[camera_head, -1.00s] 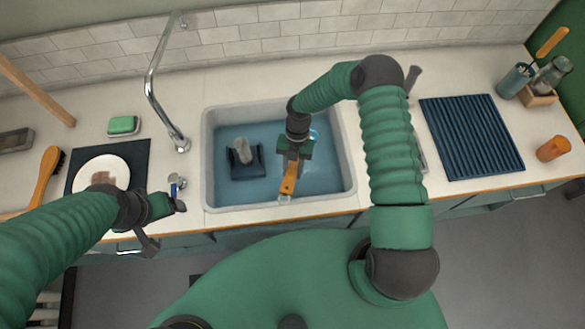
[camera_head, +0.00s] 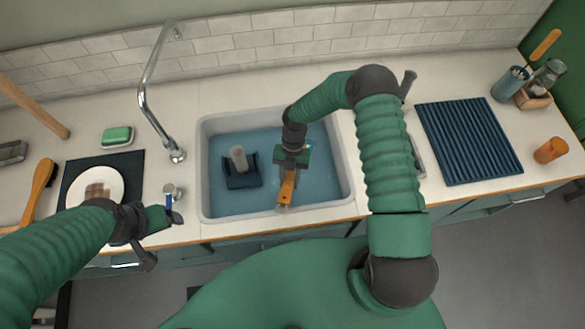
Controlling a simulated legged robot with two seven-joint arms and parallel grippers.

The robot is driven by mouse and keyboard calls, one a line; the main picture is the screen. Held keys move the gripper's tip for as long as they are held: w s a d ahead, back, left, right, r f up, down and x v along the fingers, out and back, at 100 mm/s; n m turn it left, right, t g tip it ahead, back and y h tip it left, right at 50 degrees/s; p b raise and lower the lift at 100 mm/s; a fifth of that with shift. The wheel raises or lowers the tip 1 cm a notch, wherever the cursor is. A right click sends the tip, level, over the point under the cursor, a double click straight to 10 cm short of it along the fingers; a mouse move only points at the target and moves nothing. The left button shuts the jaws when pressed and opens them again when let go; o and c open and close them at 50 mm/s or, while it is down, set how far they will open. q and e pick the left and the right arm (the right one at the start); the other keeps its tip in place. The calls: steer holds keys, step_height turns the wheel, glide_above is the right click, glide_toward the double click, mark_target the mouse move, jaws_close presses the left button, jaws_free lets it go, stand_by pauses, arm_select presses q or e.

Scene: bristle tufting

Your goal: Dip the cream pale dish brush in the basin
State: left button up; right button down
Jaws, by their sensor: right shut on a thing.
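My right gripper (camera_head: 290,168) reaches down into the basin (camera_head: 205,185), which holds blue water. It is shut on a dish brush (camera_head: 287,188) with an orange-brown handle that points toward the basin's front wall. A small pale loop shows at the handle's end. The brush head is mostly hidden under my gripper, so its cream colour and its contact with the water cannot be made out. My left gripper (camera_head: 172,218) hangs over the counter's front edge, left of the basin; its jaw gap is unclear.
A dark blue holder with a grey post (camera_head: 241,170) stands in the basin's left part. The faucet (camera_head: 150,95) rises behind it on the left. A plate (camera_head: 97,185) and green sponge (camera_head: 117,135) lie left; a ribbed blue mat (camera_head: 468,140) and orange cup (camera_head: 550,150) are right.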

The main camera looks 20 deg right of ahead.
step_height(320, 180, up, 15)
steer(key=p, duration=1)
steer(key=shift+r, duration=0.1)
stand_by(1.9)
step_height(320, 180, up, 4)
steer(key=p, duration=0.2)
steer(key=shift+p, duration=0.4)
